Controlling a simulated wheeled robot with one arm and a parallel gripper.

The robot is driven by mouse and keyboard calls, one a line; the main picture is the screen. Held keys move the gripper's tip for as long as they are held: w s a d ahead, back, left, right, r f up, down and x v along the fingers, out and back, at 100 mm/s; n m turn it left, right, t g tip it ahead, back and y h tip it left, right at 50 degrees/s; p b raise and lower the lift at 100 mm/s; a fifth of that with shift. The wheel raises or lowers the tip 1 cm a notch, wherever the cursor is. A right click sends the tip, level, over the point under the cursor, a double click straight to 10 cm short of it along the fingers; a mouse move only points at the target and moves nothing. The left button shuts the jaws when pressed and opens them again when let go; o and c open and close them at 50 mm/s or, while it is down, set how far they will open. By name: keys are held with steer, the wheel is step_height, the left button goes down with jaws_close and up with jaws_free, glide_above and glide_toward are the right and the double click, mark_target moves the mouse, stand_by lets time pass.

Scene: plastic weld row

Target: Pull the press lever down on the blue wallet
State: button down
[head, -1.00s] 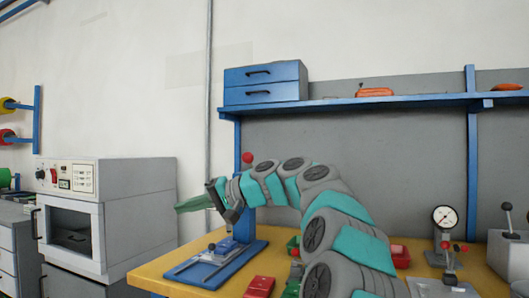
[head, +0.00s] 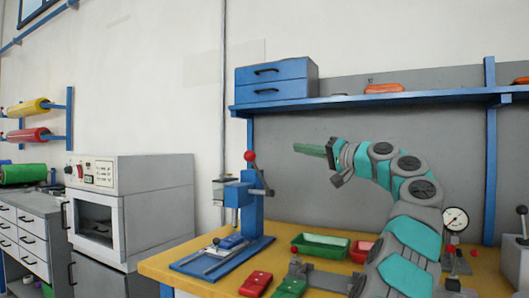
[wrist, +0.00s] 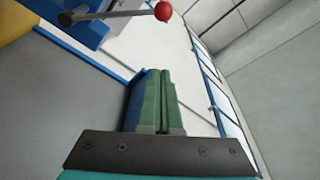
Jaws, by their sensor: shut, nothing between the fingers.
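The blue press (head: 244,200) stands on the table's left part. Its lever (head: 258,175) points up and ends in a red ball (head: 250,156). The blue wallet (head: 232,241) lies on the press base under the head. My gripper (head: 298,148) is to the right of the ball, at about its height in the picture. Its green fingers point left and are shut, with nothing held. In the wrist view, the red ball (wrist: 163,11) and lever rod (wrist: 110,15) show beyond the shut fingertips (wrist: 158,72), apart from them.
A green bin (head: 320,246) and a red bin (head: 361,250) stand right of the press. A red wallet (head: 256,283) and a green wallet (head: 290,287) lie at the front. A shelf (head: 400,101) spans the back. An oven (head: 150,205) stands left of the table.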

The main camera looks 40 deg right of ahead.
steer(key=w+a+b, duration=0.2)
steer(key=w+a, duration=0.3)
steer(key=w, duration=0.5)
steer(key=shift+w+a+f, duration=0.2)
steer(key=shift+f, duration=0.25)
stand_by(0.3)
